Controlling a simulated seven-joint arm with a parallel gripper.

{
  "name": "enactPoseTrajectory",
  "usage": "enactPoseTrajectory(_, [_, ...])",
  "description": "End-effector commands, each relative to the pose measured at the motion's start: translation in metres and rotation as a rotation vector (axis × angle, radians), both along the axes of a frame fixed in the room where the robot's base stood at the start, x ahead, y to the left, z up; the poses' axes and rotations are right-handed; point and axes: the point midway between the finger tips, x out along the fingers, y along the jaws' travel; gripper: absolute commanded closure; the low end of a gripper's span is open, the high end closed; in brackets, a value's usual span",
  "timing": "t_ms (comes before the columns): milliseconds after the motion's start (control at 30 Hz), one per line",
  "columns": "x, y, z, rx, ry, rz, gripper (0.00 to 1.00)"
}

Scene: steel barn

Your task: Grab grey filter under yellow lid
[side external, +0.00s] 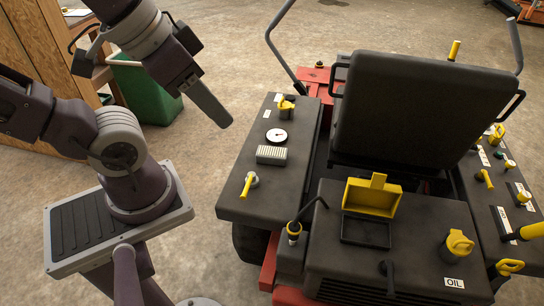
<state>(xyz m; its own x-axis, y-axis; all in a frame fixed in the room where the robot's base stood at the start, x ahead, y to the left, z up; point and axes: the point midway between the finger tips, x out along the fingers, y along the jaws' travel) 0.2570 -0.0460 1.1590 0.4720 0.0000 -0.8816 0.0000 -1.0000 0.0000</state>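The yellow lid (371,197) stands raised over a shallow black tray (366,232) on the mower's rear deck. The tray's inside looks dark, and I cannot make out a grey filter in it. A pale grey ribbed block (271,155) lies on the mower's left side panel, in the open and away from the lid; I cannot tell if it is the filter. My gripper (212,108) hangs in the air left of the mower, pointing down and right, well apart from the lid and the block. It shows side-on, so the gap between its fingers is hidden.
The mower's black seat (401,107) rises behind the lid. A black lever (308,213) stands left of the tray, and a yellow oil cap (458,245) stands to its right. A round gauge (276,136) and yellow handles are on the side panel. A green bin (146,91) stands behind my arm.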

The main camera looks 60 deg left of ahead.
Motion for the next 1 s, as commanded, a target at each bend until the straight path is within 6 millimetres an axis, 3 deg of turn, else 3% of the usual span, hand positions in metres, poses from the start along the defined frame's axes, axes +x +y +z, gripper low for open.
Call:
enactPoseTrajectory(67, [0.000, 0.000, 0.000, 0.000, 0.000, 0.000, 0.64])
enactPoseTrajectory(300, [0.000, 0.000, 0.000, 0.000, 0.000, 0.000, 0.18])
enactPoseTrajectory(667, [0.008, 0.000, 0.004, -0.021, 0.021, 0.028, 0.16])
enactPoseTrajectory(767, [0.043, 0.001, 0.015, -0.120, 0.111, 0.152, 0.16])
enactPoseTrajectory(867, [0.106, 0.014, 0.021, -0.286, 0.237, 0.355, 0.16])
enactPoseTrajectory(1000, [0.200, 0.060, -0.001, -0.536, 0.389, 0.649, 0.16])
